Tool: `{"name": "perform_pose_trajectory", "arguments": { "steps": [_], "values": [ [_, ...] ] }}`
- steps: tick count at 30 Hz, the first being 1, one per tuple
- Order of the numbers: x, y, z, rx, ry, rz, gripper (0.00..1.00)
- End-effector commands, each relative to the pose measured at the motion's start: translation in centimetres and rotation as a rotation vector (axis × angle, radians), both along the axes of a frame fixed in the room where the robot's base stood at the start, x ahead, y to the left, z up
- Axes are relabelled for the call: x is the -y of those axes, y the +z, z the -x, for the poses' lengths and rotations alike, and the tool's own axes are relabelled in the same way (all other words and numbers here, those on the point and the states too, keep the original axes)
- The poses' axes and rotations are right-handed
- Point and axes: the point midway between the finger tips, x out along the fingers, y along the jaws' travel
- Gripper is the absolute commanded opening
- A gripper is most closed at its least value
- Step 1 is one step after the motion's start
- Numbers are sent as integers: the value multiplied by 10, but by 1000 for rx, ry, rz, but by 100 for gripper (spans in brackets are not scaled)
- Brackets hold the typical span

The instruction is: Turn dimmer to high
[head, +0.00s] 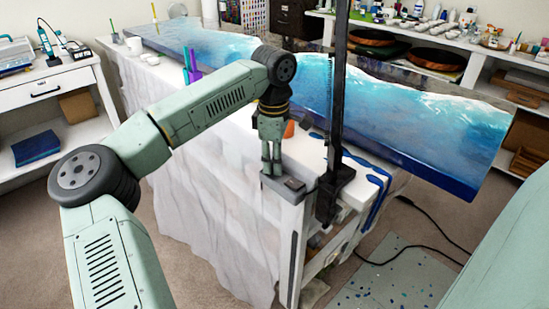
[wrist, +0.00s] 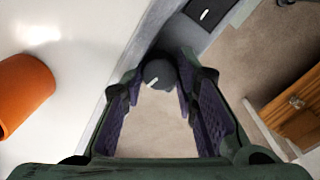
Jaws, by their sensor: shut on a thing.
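The dimmer is a small grey box (head: 289,189) at the near corner of the white-draped table in the head view. Its round dark knob (wrist: 159,71) shows in the wrist view, with a short white mark on its lower left part. My gripper (head: 271,174) points down at the box in the head view. In the wrist view my gripper (wrist: 161,83) has its fingertips on either side of the knob, shut on it. In the head view the knob is hidden by the fingers.
An orange cup (wrist: 24,92) lies left of my gripper in the wrist view. A black upright post with a clamp (head: 334,188) stands right of the box. The blue resin slab (head: 400,120) lies behind. Cables (head: 425,228) run over the floor.

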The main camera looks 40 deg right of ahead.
Motion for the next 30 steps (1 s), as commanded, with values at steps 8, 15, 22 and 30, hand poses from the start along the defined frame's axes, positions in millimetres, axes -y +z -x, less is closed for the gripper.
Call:
{"name": "perform_pose_trajectory", "arguments": {
  "steps": [8, 15, 22, 30],
  "values": [
    [0, 1, 1, -1, -265, -1, 0],
    [-1, 1, 0, -2, -486, -2, 0],
    [-1, 0, 0, -3, -662, -1, 0],
    [-1, 0, 0, -3, -791, -1, 0]
  ]
}}
